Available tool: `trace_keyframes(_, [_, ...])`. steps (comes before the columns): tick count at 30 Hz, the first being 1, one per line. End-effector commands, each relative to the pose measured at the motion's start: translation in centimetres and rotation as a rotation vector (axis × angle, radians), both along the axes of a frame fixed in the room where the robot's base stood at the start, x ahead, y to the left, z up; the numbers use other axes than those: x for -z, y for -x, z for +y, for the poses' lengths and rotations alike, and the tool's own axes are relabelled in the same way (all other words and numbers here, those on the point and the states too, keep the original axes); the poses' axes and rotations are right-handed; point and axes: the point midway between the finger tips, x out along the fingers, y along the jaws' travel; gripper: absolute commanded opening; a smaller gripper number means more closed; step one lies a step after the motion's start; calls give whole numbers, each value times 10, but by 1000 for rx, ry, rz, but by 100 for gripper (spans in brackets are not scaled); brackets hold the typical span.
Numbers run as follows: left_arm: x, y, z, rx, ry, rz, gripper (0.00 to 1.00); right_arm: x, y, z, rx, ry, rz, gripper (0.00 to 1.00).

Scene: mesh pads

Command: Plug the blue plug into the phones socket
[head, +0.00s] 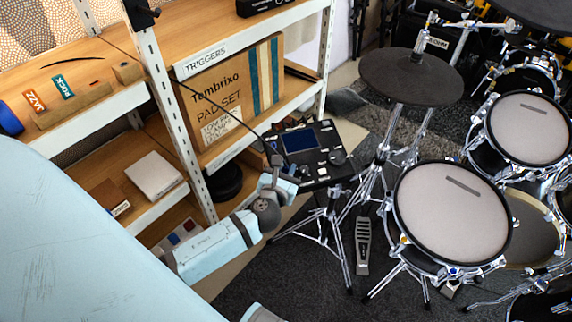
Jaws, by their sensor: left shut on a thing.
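The black drum module (318,157) with a dark blue screen stands on a stand near the middle of the head view. My left gripper (276,163) is at the module's left edge, pointing away from me. It is shut, and a thin black cable runs down from the shelf to its fingertips. The blue plug is too small and too covered by the fingers to make out. The phones socket cannot be made out either. I cannot tell whether the plug touches the module. My right gripper is not in view.
A shelf rack with white metal posts (182,130) stands on the left, holding a Tambrixo cardboard box (215,100). Drum pads (452,215), a dark cymbal pad (410,77) and chrome stands crowd the right. A foot pedal (362,247) is on the dark carpet.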

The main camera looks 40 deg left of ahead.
Motion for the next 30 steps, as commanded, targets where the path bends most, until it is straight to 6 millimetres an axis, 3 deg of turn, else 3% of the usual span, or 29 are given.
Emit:
trace_keyframes(21, [18,-3,6,-2,-2,1,0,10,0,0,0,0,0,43])
trace_keyframes(22, [17,-3,5,-2,-2,1,28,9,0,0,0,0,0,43])
trace_keyframes(25, [17,-3,5,-2,-2,1,51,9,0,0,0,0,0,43])
trace_keyframes(30, [17,-3,5,-1,-1,1,51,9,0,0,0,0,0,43])
